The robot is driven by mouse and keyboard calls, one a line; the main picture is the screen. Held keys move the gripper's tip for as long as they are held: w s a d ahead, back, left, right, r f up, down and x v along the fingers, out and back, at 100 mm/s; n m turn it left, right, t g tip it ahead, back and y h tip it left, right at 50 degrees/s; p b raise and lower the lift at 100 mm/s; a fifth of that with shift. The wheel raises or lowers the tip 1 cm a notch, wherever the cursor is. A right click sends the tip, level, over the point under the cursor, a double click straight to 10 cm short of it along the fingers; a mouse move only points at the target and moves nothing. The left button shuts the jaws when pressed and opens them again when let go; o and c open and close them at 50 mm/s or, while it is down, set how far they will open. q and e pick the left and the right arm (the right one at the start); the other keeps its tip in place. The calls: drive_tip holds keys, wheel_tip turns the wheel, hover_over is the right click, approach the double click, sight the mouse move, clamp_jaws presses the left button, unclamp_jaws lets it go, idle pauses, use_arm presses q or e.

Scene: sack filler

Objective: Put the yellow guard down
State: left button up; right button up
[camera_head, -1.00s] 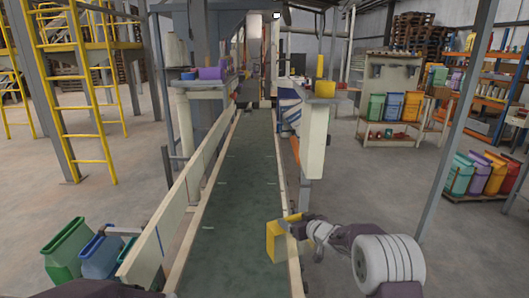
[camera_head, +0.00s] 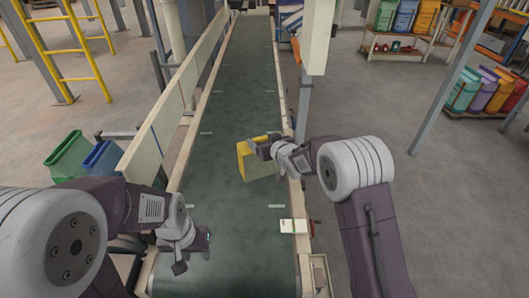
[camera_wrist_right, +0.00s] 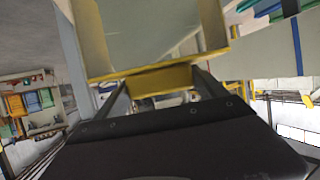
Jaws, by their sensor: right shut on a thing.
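The yellow guard (camera_head: 258,160) is a box-like piece with a yellow rim and a paler face. My right gripper (camera_head: 258,148) is shut on its upper right edge and holds it over the dark green conveyor belt (camera_head: 240,100). I cannot tell whether the guard touches the belt. In the right wrist view the guard's yellow edge (camera_wrist_right: 160,79) sits between the two fingers of my right gripper (camera_wrist_right: 163,88). My left gripper (camera_head: 194,256) is over the near left part of the belt, its fingers apart and empty.
A cream side rail (camera_head: 188,95) runs along the belt's left side. A white block (camera_head: 293,226) sits at the belt's right edge. Green and blue bins (camera_head: 70,155) stand on the left. A cream post (camera_head: 318,38) rises beyond the belt's right edge. The belt's middle is clear.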

drive_tip(key=shift+f+b, duration=1.1)
drive_tip(key=shift+f, duration=1.05)
drive_tip(key=o, duration=2)
drive_tip(key=shift+r, duration=0.15)
drive_tip(key=shift+s+r+p, duration=0.1)
drive_tip(key=shift+r+p, duration=0.1)
drive_tip(key=shift+p, duration=0.15)
drive_tip(key=p+v, duration=0.2)
drive_tip(key=v, duration=0.9)
drive_tip(key=shift+s+d+p, duration=0.25)
drive_tip(key=shift+s+p, duration=0.1)
drive_tip(key=shift+p, duration=0.05)
